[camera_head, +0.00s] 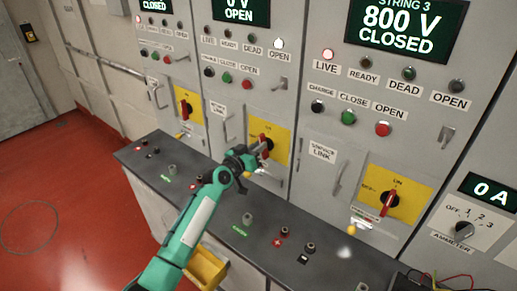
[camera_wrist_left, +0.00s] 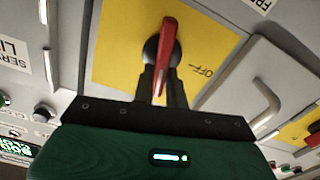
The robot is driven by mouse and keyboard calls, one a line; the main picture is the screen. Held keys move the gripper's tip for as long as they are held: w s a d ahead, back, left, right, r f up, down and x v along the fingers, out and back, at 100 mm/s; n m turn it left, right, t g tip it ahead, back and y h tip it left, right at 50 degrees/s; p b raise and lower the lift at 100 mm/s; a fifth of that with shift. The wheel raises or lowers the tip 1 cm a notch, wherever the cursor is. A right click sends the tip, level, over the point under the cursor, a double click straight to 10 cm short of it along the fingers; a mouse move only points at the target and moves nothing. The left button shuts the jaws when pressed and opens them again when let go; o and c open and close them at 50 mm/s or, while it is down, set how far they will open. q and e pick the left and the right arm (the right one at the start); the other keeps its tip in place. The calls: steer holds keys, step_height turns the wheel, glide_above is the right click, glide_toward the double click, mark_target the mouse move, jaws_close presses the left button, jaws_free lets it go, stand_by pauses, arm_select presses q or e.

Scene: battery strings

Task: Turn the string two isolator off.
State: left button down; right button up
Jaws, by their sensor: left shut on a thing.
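The middle cabinet's display (camera_head: 239,11) reads 0 V OPEN, and its white OPEN lamp (camera_head: 279,43) is lit. The isolator's yellow plate (camera_head: 283,139) is on the front below. Its red handle (camera_head: 264,141) is partly hidden by my gripper. My left gripper (camera_head: 257,151) is at the handle, shut on it. In the left wrist view the red handle (camera_wrist_left: 168,45) stands between the dark fingers (camera_wrist_left: 161,88) and runs up the picture. The OFF mark (camera_wrist_left: 203,71) is to its right. The ON mark is hidden there. My right gripper is not in view.
The string 3 cabinet to the right has its own isolator (camera_head: 389,204) and reads 800 V CLOSED. Another isolator (camera_head: 186,107) is on the left cabinet. A door pull (camera_wrist_left: 262,90) is close beside the plate. A dark bench top (camera_head: 262,220) runs below the cabinets.

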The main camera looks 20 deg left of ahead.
arm_select(q)
steer(key=shift+w+a+f+n, duration=0.15)
steer(key=shift+f+n, duration=0.1)
steer(key=shift+n, duration=2.3)
steer(key=shift+a+f+n, duration=0.2)
steer(key=shift+f+n, duration=0.05)
steer(key=shift+n, duration=2.25)
steer(key=shift+w+a+f+n, duration=0.15)
steer(key=shift+f+n, duration=0.1)
steer(key=shift+n, duration=2.3)
steer(key=shift+s, duration=0.1)
steer(key=c, duration=1.4)
jaws_free()
steer(key=shift+c, duration=0.2)
steer(key=shift+s, duration=0.1)
